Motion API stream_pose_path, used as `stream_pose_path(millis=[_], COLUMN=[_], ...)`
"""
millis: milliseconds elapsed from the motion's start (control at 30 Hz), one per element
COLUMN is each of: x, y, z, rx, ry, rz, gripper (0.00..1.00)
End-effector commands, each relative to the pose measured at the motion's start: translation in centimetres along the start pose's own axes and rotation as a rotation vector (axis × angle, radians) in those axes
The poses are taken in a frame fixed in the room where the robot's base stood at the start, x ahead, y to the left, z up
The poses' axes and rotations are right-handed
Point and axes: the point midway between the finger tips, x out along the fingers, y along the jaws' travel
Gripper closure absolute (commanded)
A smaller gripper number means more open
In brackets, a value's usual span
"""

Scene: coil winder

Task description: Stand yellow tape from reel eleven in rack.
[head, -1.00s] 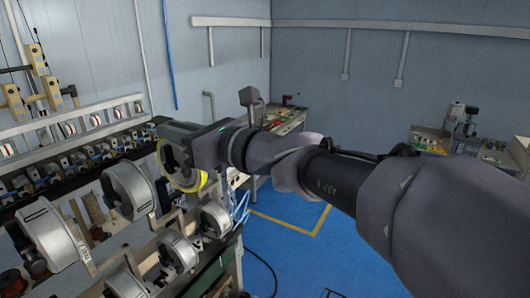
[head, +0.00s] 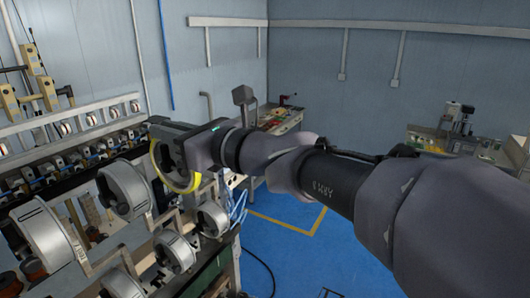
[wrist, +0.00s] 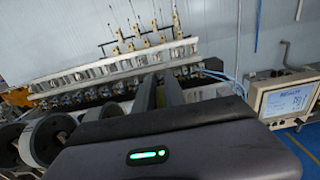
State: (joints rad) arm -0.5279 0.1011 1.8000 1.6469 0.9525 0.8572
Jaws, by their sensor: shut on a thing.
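My gripper (head: 168,138) is shut on the yellow tape (head: 178,188), a thin ring hanging upright from the jaws in the head view. It is held in the air above and beside the grey reels on the winder. Part of the ring is hidden by my gripper. In the wrist view my gripper's fingers (wrist: 160,92) point toward the winder, and the tape is hard to make out there. Several large grey reels (head: 125,189) stand on a metal frame at lower left. I cannot read which one is reel eleven. I cannot make out a tape rack for certain.
The coil winder (head: 60,150) fills the left, with yellow guides (head: 45,92) on rods above it. A bench (head: 280,120) with small items stands behind my gripper. A monitor (wrist: 290,98) shows at right in the wrist view. Blue floor (head: 300,250) is open at centre.

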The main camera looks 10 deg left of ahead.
Motion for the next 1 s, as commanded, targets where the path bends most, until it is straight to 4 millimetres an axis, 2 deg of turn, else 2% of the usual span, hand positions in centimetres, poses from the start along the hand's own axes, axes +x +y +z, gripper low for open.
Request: stream_pose_path(millis=[67,1000], x=[0.0,0.01], y=[0.0,-0.01], z=[0.0,-0.37], rx=[0.0,0.0], ry=[0.0,0.001], rz=[0.0,0.0], gripper=[0.8,0.82])
